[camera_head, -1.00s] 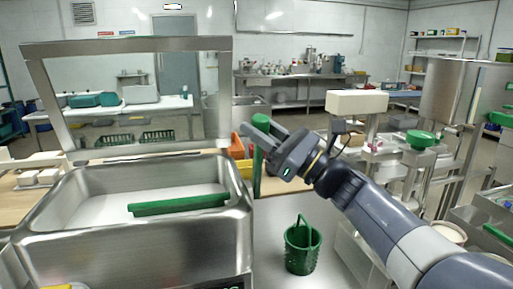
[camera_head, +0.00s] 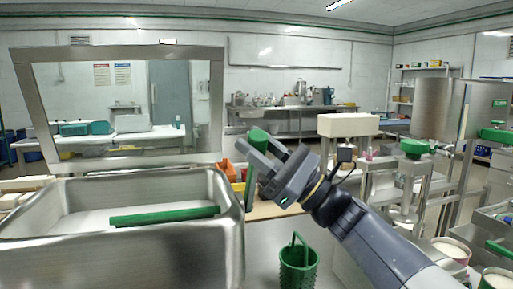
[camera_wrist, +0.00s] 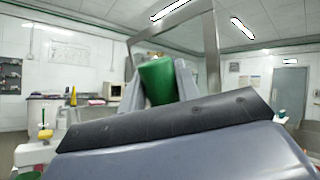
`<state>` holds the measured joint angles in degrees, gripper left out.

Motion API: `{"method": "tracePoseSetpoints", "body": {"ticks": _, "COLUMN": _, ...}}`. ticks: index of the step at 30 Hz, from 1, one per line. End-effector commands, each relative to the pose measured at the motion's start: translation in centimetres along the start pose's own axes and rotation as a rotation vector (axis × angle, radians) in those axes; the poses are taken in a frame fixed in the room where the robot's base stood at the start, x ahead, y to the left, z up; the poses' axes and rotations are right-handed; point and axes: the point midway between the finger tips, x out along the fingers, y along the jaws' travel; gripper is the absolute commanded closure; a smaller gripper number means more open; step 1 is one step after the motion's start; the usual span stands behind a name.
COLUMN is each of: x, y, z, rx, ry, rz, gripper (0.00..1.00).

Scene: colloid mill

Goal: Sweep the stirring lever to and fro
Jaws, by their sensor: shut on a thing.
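The stirring lever shows as a green upright handle (camera_head: 250,187) right of the steel basin, its top leaning slightly right. My gripper (camera_head: 257,150) is shut on the handle, with one finger on either side. In the wrist view the green handle (camera_wrist: 158,81) stands between the two grey fingers. The lever's lower end and pivot are hidden or cannot be made out.
A steel basin (camera_head: 232,230) with a green bar (camera_head: 165,217) across it stands at left, under an upright steel frame (camera_head: 217,110). A green basket (camera_head: 299,265) stands below my arm. Steel machinery with a green knob (camera_head: 413,147) is at right.

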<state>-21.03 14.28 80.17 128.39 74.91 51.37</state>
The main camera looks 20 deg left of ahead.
Motion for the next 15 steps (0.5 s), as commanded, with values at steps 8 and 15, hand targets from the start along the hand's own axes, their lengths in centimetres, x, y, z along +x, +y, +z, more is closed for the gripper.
{"method": "tracePoseSetpoints", "body": {"ticks": 8, "x": -0.17, "y": 0.19, "z": -0.28, "rx": 0.001, "ry": 0.004, "rz": 0.005, "gripper": 0.58}}
{"method": "tracePoseSetpoints", "body": {"ticks": 15, "x": -0.1, "y": 0.13, "z": -0.17, "rx": 0.001, "ry": 0.003, "rz": 0.003, "gripper": 0.47}}
